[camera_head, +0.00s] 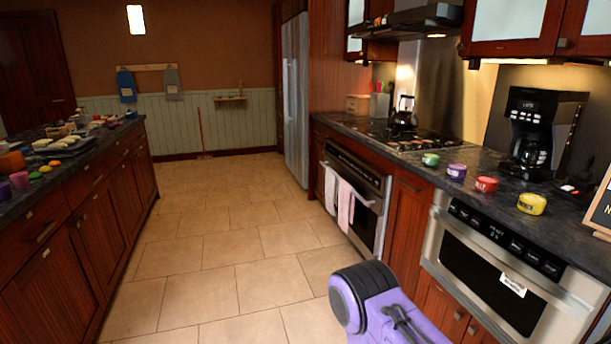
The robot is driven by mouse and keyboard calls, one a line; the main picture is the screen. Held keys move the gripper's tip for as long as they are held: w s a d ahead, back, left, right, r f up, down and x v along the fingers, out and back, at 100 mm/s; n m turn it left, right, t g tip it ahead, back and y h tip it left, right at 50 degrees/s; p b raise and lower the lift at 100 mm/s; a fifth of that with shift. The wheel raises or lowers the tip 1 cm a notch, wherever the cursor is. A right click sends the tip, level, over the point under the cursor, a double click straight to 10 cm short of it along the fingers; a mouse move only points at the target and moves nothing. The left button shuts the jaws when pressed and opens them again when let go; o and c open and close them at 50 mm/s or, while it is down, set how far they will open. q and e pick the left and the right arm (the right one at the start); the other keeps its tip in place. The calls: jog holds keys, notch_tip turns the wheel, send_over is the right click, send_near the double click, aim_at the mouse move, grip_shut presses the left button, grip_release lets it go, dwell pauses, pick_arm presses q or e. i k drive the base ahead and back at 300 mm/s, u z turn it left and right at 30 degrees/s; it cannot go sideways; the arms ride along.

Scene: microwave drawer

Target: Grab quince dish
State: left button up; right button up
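Several small round labelled dishes stand in a row on the right counter: a green dish (430,159), a purple dish (457,172), a red dish (486,185) and a yellow dish (531,204). The lettering is too small to read surely, so I cannot tell by label which is the quince dish. All stand upright and apart from each other. Neither of my grippers is in view; only a purple and black part of my arm shows at the bottom.
The dishes stand on the dark countertop (440,183) above a microwave drawer (505,270), which is shut. A coffee maker (535,130) stands behind them, a stove with a kettle (404,113) farther left. A cluttered island (95,215) is at left. The tiled floor between is clear.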

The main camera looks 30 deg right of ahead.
aim_at(530, 204)
jog(key=i, duration=1.75)
jog(key=z, duration=3.75)
